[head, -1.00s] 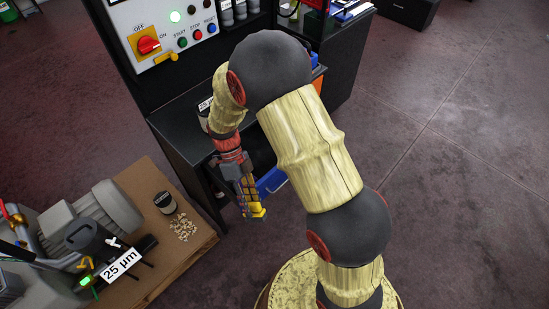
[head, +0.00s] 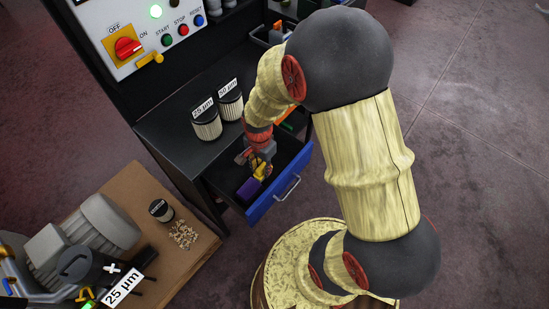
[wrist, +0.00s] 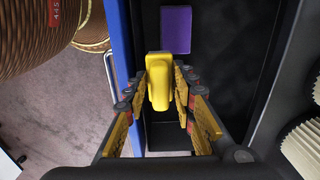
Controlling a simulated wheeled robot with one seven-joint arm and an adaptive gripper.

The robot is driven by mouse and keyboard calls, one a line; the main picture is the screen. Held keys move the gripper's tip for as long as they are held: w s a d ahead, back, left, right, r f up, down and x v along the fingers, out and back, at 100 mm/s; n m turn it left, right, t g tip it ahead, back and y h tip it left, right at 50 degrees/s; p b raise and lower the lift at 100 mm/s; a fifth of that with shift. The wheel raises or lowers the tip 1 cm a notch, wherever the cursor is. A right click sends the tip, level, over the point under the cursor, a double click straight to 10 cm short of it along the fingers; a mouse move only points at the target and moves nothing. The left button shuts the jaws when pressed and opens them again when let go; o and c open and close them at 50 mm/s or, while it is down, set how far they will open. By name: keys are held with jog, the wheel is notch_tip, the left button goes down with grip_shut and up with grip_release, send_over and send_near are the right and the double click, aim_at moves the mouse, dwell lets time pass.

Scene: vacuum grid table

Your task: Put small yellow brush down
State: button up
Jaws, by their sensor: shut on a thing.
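The small yellow brush (wrist: 159,82) is held between the fingers of my gripper (wrist: 160,92) in the wrist view. In the head view, the yellow brush (head: 260,170) shows at the tip of my gripper (head: 262,166), over the open blue-fronted drawer (head: 280,190). A purple block (wrist: 176,29) lies in the drawer, just ahead of the brush in the wrist view. It also shows in the head view (head: 249,189). Whether the brush touches the drawer floor cannot be told.
Two filter cartridges labelled 25 µm (head: 206,124) and 50 µm (head: 230,103) stand on the black worktop (head: 175,135) above the drawer. A wooden table (head: 200,245) at the lower left holds a pump, a small jar (head: 161,210) and a pile of pellets (head: 183,235).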

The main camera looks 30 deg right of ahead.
jog(key=w+d+f+b, duration=0.1)
jog(key=w+d+f, duration=0.1)
jog(key=d+f, duration=0.1)
jog(key=w+d+f+b, duration=0.2)
jog(key=w+d+f, duration=0.1)
jog(key=d, duration=0.1)
jog(key=w+d+f+b, duration=0.2)
jog(key=d+f, duration=0.1)
jog(key=shift+w+d, duration=0.2)
jog(key=shift+d, duration=0.2)
jog(key=f, duration=0.1)
jog(key=f+b, duration=0.2)
jog(key=shift+w+d+f, duration=0.15)
jog(key=shift+w+d, duration=0.1)
jog(key=shift+d, duration=0.1)
jog(key=shift+f, duration=0.2)
grip_shut()
jog(key=o, duration=0.9)
grip_release()
jog(key=shift+c, duration=0.2)
jog(key=shift+o, duration=0.7)
jog(key=shift+r, duration=0.1)
jog(key=shift+f+b, duration=0.25)
jog(key=shift+b, duration=0.1)
